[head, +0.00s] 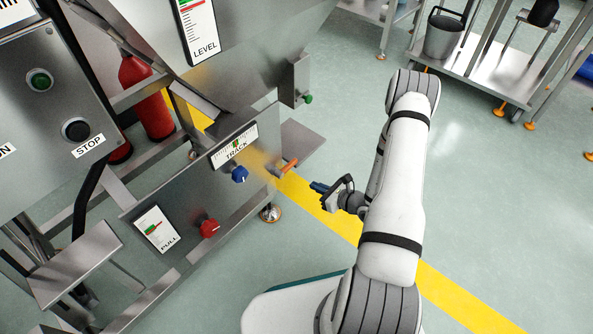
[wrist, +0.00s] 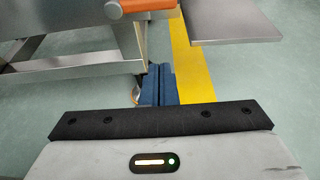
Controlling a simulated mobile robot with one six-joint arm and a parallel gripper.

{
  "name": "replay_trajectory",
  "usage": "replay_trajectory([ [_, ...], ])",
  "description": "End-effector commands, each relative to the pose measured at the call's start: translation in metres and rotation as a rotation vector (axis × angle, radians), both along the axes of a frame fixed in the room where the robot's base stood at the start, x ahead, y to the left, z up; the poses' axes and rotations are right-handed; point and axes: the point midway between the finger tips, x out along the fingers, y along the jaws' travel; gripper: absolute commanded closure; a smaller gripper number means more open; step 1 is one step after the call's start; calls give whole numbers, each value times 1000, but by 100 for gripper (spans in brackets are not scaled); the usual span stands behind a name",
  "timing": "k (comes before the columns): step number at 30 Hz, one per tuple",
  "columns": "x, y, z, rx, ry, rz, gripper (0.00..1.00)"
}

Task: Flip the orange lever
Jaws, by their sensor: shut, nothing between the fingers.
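The orange lever (head: 288,166) sticks out from the right edge of the metal panel, just right of the TRACK label and beside a small metal shelf. In the wrist view the orange lever (wrist: 127,8) is at the top, left of centre, partly cut off by the frame edge. My gripper (head: 318,187) is to the right of the lever in the head view, apart from it, with its blue fingers pointing toward the machine. In the wrist view my gripper (wrist: 158,72) shows its blue fingers together, with nothing between them.
A blue knob (head: 240,174) and a red knob (head: 209,228) stand out from the panel. A green knob (head: 308,99) is above. The metal shelf (wrist: 218,20) lies right of the lever. A cart (head: 480,75) stands at the back right. Open floor lies right of the machine.

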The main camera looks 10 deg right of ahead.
Motion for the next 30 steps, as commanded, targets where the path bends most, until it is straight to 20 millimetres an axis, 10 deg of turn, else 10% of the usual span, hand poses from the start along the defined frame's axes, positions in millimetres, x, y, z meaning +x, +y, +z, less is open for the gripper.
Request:
replay_trajectory([
  [10, 12, 10, -8, -2, -1, 6, 100],
  [22, 76, 57, -37, -1, -3, 6, 100],
  [30, 77, 55, -3, 0, -2, -1, 100],
])
